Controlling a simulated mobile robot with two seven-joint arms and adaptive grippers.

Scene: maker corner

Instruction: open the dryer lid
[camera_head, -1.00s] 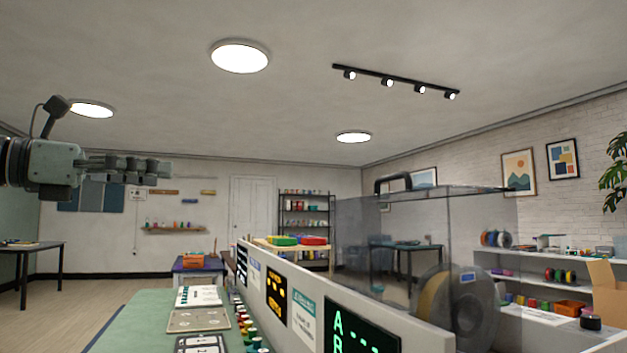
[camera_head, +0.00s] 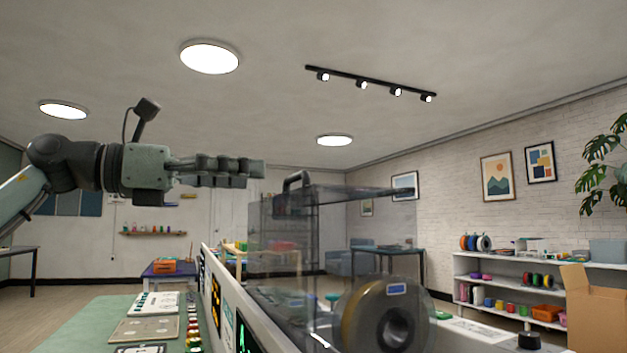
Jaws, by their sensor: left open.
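The dryer is a clear, smoky box (camera_head: 290,240) at centre, with a filament spool (camera_head: 372,318) inside. Its lid (camera_head: 365,191) lies flat across the top and looks shut. A dark handle (camera_head: 297,180) stands up at the lid's left end. My left gripper (camera_head: 262,172) comes in from the left at about the handle's height. Its fingers point right and are open and empty, with a small gap in the picture between the fingertips and the handle. I cannot tell the gap in depth. My right gripper is not in view.
A green worktop (camera_head: 90,325) with cards and coloured buttons lies below my left arm. A panel with screens (camera_head: 222,305) runs along the dryer's left side. White shelves (camera_head: 470,290) with spools and a cardboard box (camera_head: 592,310) stand at right.

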